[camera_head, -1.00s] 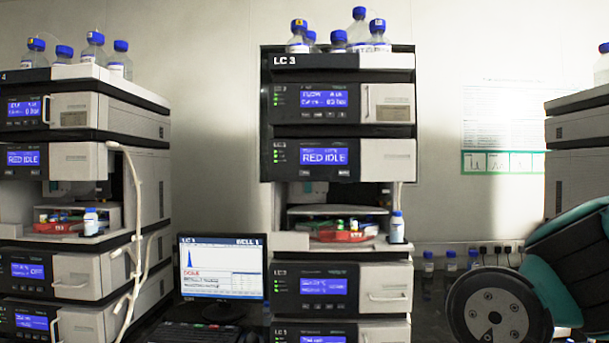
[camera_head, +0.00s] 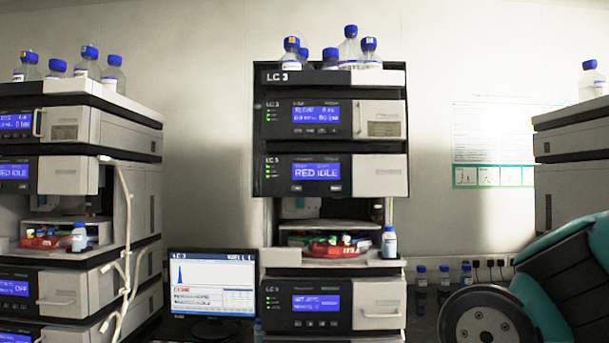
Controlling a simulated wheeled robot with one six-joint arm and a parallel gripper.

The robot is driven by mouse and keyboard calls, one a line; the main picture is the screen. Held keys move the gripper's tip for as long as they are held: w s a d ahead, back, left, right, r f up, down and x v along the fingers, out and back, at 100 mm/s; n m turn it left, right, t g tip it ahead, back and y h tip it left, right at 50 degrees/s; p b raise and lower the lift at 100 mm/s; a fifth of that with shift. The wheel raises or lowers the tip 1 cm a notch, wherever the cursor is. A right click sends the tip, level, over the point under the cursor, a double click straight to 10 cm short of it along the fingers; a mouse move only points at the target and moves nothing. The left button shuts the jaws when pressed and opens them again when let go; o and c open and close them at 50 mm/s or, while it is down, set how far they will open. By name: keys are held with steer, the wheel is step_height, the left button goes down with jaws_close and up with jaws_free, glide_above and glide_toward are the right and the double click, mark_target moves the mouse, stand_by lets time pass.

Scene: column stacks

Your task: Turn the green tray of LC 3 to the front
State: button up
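The LC 3 stack (camera_head: 330,230) stands in the middle of the view, with its label on the top module. Its open sampler bay (camera_head: 325,232) holds a round carousel with a red tray (camera_head: 338,248) toward the front and small vials on it. A bit of green (camera_head: 295,240) shows at the left of the carousel, small and partly hidden by the bay's edge, and I cannot tell its full shape. My gripper is not in view; only part of my arm (camera_head: 560,280) shows at the lower right, apart from the stack.
A white bottle with a blue cap (camera_head: 389,243) stands on the bay's right ledge. Solvent bottles (camera_head: 349,50) stand on top. Another stack (camera_head: 80,220) with cables is at the left, a monitor (camera_head: 212,284) between. Several small bottles (camera_head: 444,278) stand on the bench at right.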

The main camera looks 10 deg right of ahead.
jaws_close()
stand_by(1.5)
